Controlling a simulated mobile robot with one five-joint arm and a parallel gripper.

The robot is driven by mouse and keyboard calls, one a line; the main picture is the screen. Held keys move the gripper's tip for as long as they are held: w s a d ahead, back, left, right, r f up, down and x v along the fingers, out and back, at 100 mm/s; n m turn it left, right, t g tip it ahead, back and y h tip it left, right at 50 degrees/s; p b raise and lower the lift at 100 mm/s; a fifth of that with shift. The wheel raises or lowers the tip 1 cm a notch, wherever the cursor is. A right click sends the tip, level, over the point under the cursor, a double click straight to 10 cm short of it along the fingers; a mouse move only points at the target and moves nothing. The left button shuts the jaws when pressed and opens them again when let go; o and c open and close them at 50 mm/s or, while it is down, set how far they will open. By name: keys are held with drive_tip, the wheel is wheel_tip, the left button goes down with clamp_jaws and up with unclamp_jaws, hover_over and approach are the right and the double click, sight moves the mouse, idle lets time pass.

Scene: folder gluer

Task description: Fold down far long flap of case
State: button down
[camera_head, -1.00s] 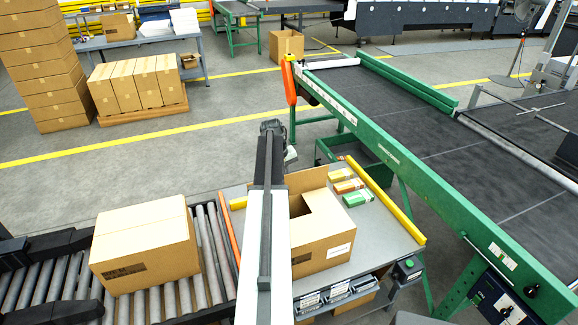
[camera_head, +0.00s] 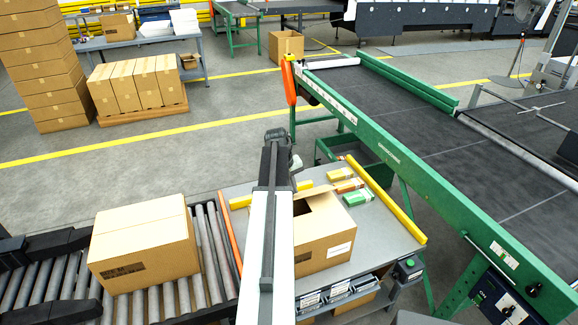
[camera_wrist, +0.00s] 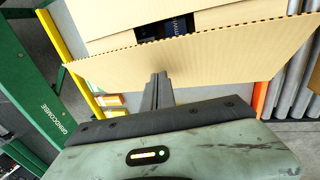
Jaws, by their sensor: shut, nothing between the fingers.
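The open case (camera_head: 325,245) is a brown carton standing on the grey packing table, partly hidden behind my arm in the head view. Its top shows a dark opening. The far long flap no longer stands upright in the head view; it leans inward over the opening. In the wrist view the flap (camera_wrist: 215,58) is a broad cardboard panel with a corrugated edge, and a dark gap shows beyond it. My gripper (camera_wrist: 160,78) is shut and empty, its fingertips against or just in front of the flap; contact is hard to tell. The head view mostly hides the gripper.
A closed carton (camera_head: 145,245) sits on the roller conveyor (camera_head: 165,302) at left. Small coloured boxes (camera_head: 348,186) lie behind the case, inside a yellow rail (camera_head: 385,200). A green-framed belt conveyor (camera_head: 400,165) runs along the right.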

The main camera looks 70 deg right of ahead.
sight(296, 198)
drive_tip(key=shift+s+a+f+b, duration=0.45)
drive_tip(key=shift+a+f+b, duration=0.05)
drive_tip(key=shift+f+b, duration=0.2)
drive_tip(key=shift+s+a+f, duration=0.15)
drive_tip(key=shift+s+a, duration=0.1)
drive_tip(key=shift+s+a+f+b, duration=0.2)
drive_tip(key=shift+a+f+b, duration=0.1)
drive_tip(key=shift+f+b, duration=0.25)
drive_tip(key=shift+s+a+f+b, duration=0.25)
drive_tip(key=shift+f+b, duration=0.2)
drive_tip(key=shift+b, duration=0.15)
drive_tip(key=shift+r, duration=0.1)
drive_tip(key=shift+r, duration=0.1)
wheel_tip(296, 198, up, 9)
drive_tip(key=p, duration=0.9)
drive_tip(key=shift+r+p, duration=0.1)
drive_tip(key=shift+p, duration=0.2)
drive_tip(key=shift+f, duration=0.2)
